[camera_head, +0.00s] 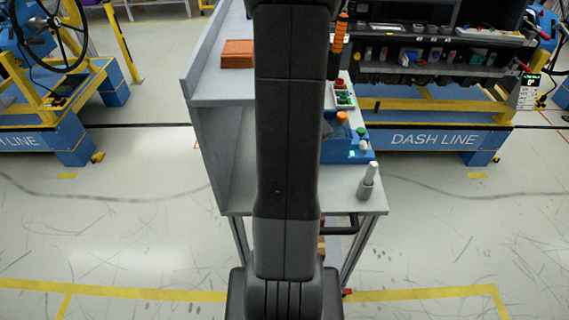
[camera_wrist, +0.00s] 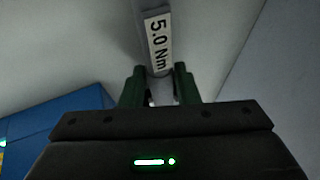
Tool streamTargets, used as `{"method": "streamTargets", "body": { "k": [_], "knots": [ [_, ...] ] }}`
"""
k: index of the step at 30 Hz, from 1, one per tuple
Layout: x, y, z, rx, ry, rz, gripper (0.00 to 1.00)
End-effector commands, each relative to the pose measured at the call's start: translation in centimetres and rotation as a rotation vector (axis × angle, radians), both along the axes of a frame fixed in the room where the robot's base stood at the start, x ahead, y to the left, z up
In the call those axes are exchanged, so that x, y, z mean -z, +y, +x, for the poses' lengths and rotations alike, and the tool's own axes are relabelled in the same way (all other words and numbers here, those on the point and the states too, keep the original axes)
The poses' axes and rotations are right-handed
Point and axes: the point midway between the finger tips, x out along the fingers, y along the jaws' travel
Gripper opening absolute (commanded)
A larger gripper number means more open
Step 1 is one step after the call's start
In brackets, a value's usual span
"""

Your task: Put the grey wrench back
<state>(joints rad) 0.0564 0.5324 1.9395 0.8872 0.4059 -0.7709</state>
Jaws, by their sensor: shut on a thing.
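The grey wrench (camera_wrist: 152,22), with a white label reading "5.0 Nm", is between the dark green fingertips of my gripper (camera_wrist: 160,88) in the wrist view. The fingers are shut on it just below the label. Its far end runs out of the top of the picture, over a pale grey surface. In the head view my arm hides the gripper, and I cannot make out the held wrench there. A grey upright piece (camera_head: 368,183), narrow at the top and wider below, stands near the front right corner of the grey bench (camera_head: 342,202); I cannot tell what it is.
A blue box (camera_head: 347,147) with coloured parts stands on the bench behind the grey piece. An orange-red block (camera_head: 237,53) lies on the raised shelf at left. A tool with an orange grip (camera_head: 340,35) hangs upright beside my arm. The dashboard module (camera_head: 430,50) is behind.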

Motion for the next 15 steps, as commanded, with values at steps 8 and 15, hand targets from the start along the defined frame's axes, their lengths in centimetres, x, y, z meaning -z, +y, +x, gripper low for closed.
{"method": "streamTargets", "body": {
  "k": [8,15],
  "knots": [
    [0.04,0.00,0.05,-0.001,-0.001,0.000,0.00],
    [0.09,0.01,0.02,-0.001,-0.001,0.000,0.50]
  ]
}}
